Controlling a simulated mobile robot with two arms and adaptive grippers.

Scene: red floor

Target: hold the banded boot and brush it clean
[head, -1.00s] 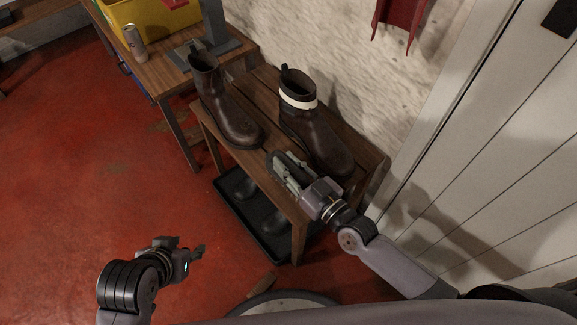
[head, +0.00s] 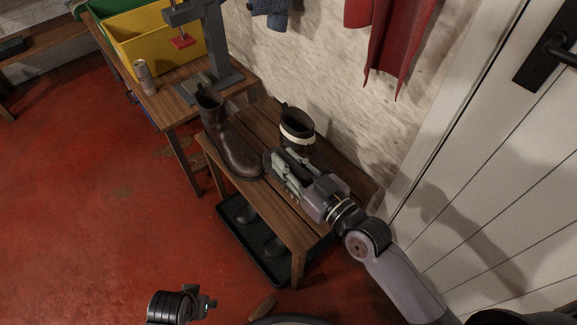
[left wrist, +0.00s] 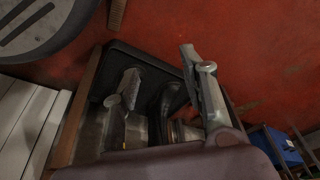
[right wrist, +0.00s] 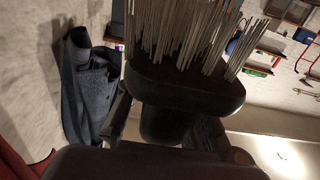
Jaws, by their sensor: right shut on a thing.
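The banded boot (head: 297,125), dark brown with a white band around its shaft, stands upright on the slatted wooden bench. Its front is hidden behind my right gripper in the head view. My right gripper (head: 287,172) is shut on a dark brush (right wrist: 185,88), whose pale bristles point upward in the right wrist view. It is over the bench beside the banded boot; I cannot tell whether the brush touches it. A plain brown boot (head: 230,145) stands to the left. My left gripper (head: 205,304) is low over the floor, its fingers apart and empty in the left wrist view (left wrist: 165,82).
The bench (head: 262,205) has a dark tray (head: 245,240) with footwear under it. A wooden table (head: 185,105) bears a can (head: 146,77), a yellow crate (head: 150,45) and a grey stand (head: 215,45). Red cloth (head: 397,45) hangs on the wall. The red floor at left is clear.

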